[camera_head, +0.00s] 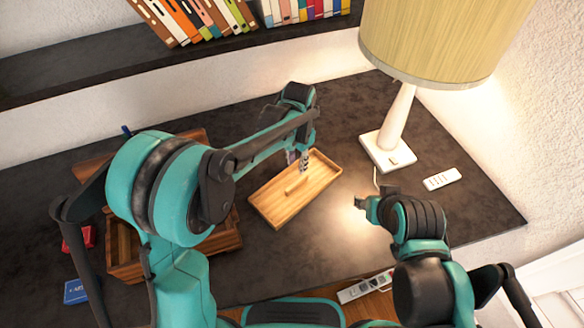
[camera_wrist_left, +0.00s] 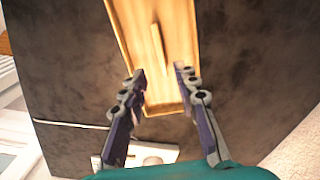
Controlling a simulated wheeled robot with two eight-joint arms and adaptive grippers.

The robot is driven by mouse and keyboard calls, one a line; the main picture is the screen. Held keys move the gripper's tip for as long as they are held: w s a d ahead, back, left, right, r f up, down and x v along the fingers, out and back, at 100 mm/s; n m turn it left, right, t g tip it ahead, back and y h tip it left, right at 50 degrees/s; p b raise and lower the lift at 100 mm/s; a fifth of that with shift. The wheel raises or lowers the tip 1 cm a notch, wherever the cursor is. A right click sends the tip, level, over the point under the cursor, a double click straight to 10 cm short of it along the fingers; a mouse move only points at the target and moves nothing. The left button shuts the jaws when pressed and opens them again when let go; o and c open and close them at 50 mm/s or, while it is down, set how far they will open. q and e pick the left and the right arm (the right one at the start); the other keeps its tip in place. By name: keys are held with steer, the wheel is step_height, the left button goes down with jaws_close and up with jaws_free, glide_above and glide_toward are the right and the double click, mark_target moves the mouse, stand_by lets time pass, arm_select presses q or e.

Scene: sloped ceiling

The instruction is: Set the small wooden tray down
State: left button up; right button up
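The small wooden tray (camera_head: 270,213) is light brown and rectangular, with a short raised bar inside. It appears to lie flat on the dark desk in the head view. It also shows in the left wrist view (camera_wrist_left: 122,30), with its near end below my fingers. My left gripper (camera_head: 301,163) is over the tray's far end. Its two fingers (camera_wrist_left: 161,76) are spread apart with nothing held between them. Whether a fingertip touches the tray is unclear. My right gripper (camera_head: 364,203) is right of the tray, apart from it, and its fingers are too small to judge.
A lamp (camera_head: 396,125) stands behind right of the tray, with a white remote (camera_head: 442,179) beside it. A wooden box (camera_head: 228,236) is at left, partly hidden by my left arm. A blue box (camera_head: 76,291) lies front left. Dark desk surface is clear below the tray.

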arm_select(q)
steer(key=s+a+r+n+t, duration=0.35)
steer(key=s+a+r, duration=0.35)
steer(key=a+r, duration=0.25)
steer(key=s+a+n+t, duration=0.3)
steer(key=s+a+n, duration=0.2)
steer(key=s+a, duration=0.3)
steer(key=s, duration=0.2)
steer(key=shift+s+a+f+t, duration=0.15)
steer(key=shift+s+f+t, duration=0.05)
steer(key=shift+s+t, duration=0.15)
steer(key=shift+n, duration=0.25)
steer(key=shift+f, duration=0.2)
